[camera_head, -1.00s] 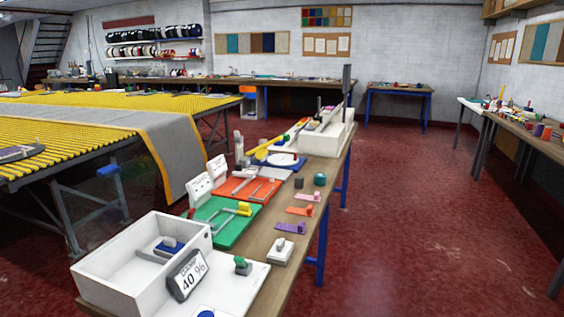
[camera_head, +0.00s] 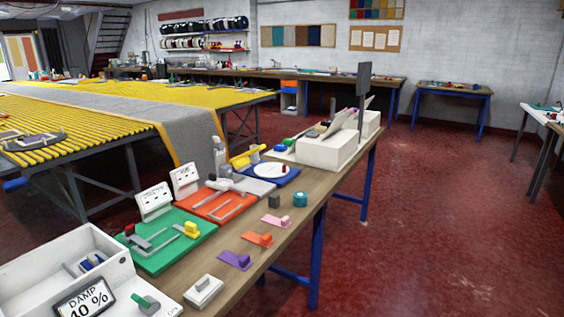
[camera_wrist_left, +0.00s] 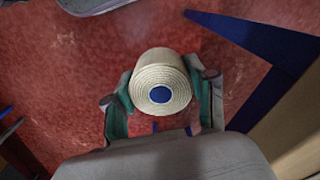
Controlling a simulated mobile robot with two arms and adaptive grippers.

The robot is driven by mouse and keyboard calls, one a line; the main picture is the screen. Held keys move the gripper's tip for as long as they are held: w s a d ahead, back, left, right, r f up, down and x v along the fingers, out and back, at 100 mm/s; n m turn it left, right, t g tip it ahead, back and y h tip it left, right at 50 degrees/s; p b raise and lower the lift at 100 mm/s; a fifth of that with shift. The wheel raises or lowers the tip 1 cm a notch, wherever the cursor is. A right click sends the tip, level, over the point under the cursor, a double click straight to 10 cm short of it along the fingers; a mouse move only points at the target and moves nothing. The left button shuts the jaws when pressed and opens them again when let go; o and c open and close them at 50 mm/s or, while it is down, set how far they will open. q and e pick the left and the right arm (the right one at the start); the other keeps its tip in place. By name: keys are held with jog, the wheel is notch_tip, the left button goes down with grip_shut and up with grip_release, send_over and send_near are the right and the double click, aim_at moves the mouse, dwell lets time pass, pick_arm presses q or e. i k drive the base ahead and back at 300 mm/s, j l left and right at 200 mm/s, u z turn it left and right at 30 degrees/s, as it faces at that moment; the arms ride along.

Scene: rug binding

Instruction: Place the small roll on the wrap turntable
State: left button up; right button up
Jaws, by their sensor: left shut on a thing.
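A small cream roll (camera_wrist_left: 158,72) with a blue core shows end-on in the left wrist view. My left gripper (camera_wrist_left: 161,90) is shut on it, one green-padded finger on each side, above the red floor. Neither the roll nor the gripper shows in the head view. What looks like the wrap turntable (camera_head: 264,171), a white disc on a blue board (camera_head: 288,178), is on the long wooden bench. A small red piece stands on the disc's right side. My right gripper is in no view.
The bench (camera_head: 300,215) also carries an orange board (camera_head: 212,199), a green board (camera_head: 165,252), a white tray (camera_head: 115,262) at the near left and a white box (camera_head: 328,150) behind the turntable. Open red floor (camera_head: 440,230) lies to the right.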

aim_at(271, 169)
jog(key=i+l+u, duration=0.15)
jog(key=i+l, duration=0.4)
jog(key=i+l+u, duration=0.1)
jog(key=i+l, duration=0.45)
jog(key=i+l+u, duration=0.15)
jog(key=i+l, duration=0.35)
jog(key=l, duration=0.2)
